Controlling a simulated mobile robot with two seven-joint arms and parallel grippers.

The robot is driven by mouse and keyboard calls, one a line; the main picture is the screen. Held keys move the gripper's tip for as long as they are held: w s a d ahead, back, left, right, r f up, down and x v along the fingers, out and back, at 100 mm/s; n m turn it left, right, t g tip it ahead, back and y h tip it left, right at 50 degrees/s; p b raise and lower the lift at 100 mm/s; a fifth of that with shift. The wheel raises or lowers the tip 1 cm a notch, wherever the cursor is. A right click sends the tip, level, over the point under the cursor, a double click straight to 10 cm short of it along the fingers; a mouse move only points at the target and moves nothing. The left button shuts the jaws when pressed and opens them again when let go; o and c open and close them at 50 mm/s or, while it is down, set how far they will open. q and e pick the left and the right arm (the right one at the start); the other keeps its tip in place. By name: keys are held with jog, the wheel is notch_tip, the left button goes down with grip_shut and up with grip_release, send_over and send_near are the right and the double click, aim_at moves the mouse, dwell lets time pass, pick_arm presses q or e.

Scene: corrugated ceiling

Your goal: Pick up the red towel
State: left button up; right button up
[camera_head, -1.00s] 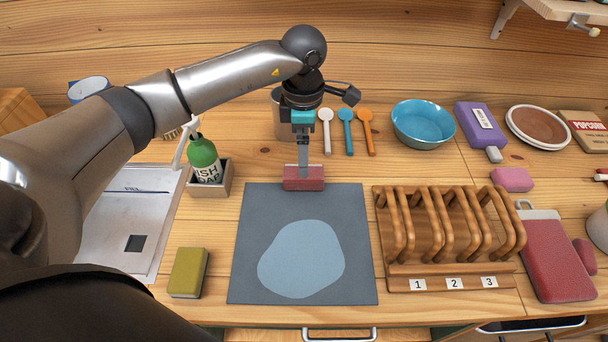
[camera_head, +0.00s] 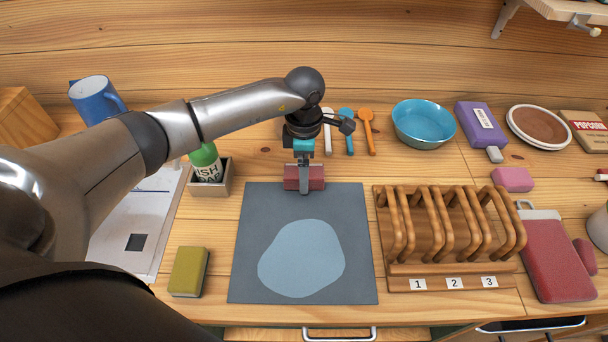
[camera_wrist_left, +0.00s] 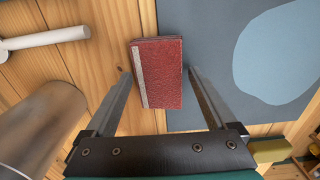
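The red towel (camera_head: 290,178) is a small folded red block at the back edge of the grey mat in the head view. In the left wrist view the towel (camera_wrist_left: 160,75) shows a pale stripe along its left side. My left gripper (camera_head: 304,190) is down at the towel. In the wrist view its two fingers (camera_wrist_left: 160,73) are apart, one on each side of the towel, with gaps showing. The gripper is open and empty. The fingers hide part of the towel in the head view. My right gripper is not in view.
The grey mat (camera_head: 350,215) has a pale blue patch. The green soap bottle (camera_head: 206,160) stands in a holder to the left, near my arm. A wooden rack (camera_head: 450,268) stands right of the mat. A yellow-green sponge (camera_head: 188,272) lies at the front left.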

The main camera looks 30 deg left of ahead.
pick_arm(q)
jog(key=c, duration=1.1)
jog(key=shift+c, duration=0.2)
jog(key=shift+r, duration=0.1)
notch_tip(320, 180, up, 20)
jog(key=shift+p, duration=0.3)
